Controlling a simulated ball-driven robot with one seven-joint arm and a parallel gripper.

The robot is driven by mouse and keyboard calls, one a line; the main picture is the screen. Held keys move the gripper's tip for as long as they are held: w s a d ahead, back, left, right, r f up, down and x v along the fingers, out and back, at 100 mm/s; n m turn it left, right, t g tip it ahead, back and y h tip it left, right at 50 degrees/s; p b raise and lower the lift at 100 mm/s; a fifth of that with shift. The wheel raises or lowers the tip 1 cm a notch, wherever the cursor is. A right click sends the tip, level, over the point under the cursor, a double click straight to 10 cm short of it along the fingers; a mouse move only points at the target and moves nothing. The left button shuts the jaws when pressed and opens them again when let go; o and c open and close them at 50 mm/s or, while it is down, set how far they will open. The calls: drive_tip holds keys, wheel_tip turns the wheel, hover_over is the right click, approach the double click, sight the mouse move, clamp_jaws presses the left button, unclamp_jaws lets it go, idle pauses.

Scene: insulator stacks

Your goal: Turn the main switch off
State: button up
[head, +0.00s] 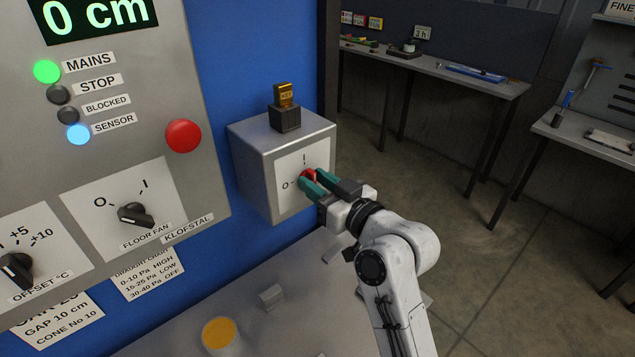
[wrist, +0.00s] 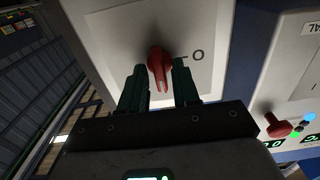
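The main switch is a red knob (head: 307,175) on a white plate marked I and 0, on the front of a grey metal box (head: 258,165). In the wrist view the knob (wrist: 159,62) has a white pointer line that points down, away from the O mark on its right. My gripper (head: 313,182) is at the knob, its two green fingers on either side. In the wrist view my gripper (wrist: 159,85) is open, with a gap at the left finger; I cannot tell whether the right finger touches the knob.
A padlock-like brass block (head: 285,95) stands on top of the box. The control panel (head: 205,200) on the left has a red button (head: 183,136) and a lit green MAINS lamp (head: 47,71). A yellow-topped cup (head: 220,335) stands on the ledge below.

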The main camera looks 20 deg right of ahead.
clamp_jaws()
drive_tip(key=shift+r, duration=0.1)
drive_tip(key=shift+n+b, duration=0.3)
drive_tip(key=shift+b, duration=0.05)
drive_tip(key=shift+n+b, duration=0.8)
drive_tip(key=shift+b, duration=0.15)
drive_tip(key=shift+s+a+n+b, duration=0.1)
drive_tip(key=shift+a+n+b, duration=0.05)
drive_tip(key=shift+n+b, duration=3.45)
drive_tip(key=shift+a+n+b, duration=0.15)
drive_tip(key=shift+n+b, duration=2.75)
drive_tip(key=shift+n, duration=1.4)
